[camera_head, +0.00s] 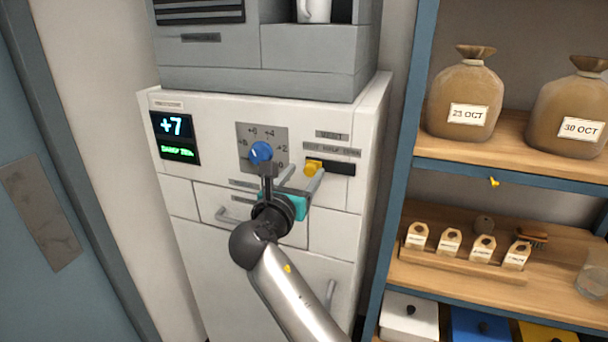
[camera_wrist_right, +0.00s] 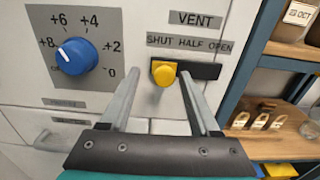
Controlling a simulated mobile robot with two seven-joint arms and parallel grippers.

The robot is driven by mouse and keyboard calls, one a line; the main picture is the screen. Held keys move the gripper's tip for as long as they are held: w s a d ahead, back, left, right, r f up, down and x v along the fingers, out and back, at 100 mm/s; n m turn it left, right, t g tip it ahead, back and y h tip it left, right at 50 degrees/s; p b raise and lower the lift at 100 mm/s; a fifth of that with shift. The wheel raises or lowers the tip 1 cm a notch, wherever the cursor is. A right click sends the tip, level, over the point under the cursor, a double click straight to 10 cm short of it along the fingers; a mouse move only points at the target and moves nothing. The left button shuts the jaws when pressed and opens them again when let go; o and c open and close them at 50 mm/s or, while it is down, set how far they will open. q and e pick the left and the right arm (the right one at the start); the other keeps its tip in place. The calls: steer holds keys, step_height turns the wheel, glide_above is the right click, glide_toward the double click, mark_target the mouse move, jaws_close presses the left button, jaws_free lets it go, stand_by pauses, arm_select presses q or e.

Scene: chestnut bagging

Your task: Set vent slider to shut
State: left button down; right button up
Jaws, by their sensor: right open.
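The vent slider's yellow knob (camera_head: 313,166) sits at the left end of its black slot (camera_head: 339,169) on the white cabinet. In the right wrist view the yellow knob (camera_wrist_right: 163,73) is below the word SHUT on the label (camera_wrist_right: 190,43), with the bare slot (camera_wrist_right: 203,71) to its right. My right gripper (camera_head: 302,175) is open in front of the slider. In the wrist view its two fingers (camera_wrist_right: 160,78) stand on either side of the knob, with visible gaps. Whether the fingertips reach the knob's depth I cannot tell. My left gripper is not in view.
A blue dial (camera_head: 261,152) is close left of my right gripper. A display (camera_head: 175,138) reads +7. A drawer handle (camera_head: 232,217) juts out below. A shelf (camera_head: 470,165) with sacks and small tagged bags stands to the right.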

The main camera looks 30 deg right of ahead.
steer(key=shift+s, duration=0.1)
steer(key=shift+s+a+p, duration=0.35)
steer(key=shift+a+p, duration=0.1)
steer(key=p+v, duration=0.6)
steer(key=v, duration=0.8)
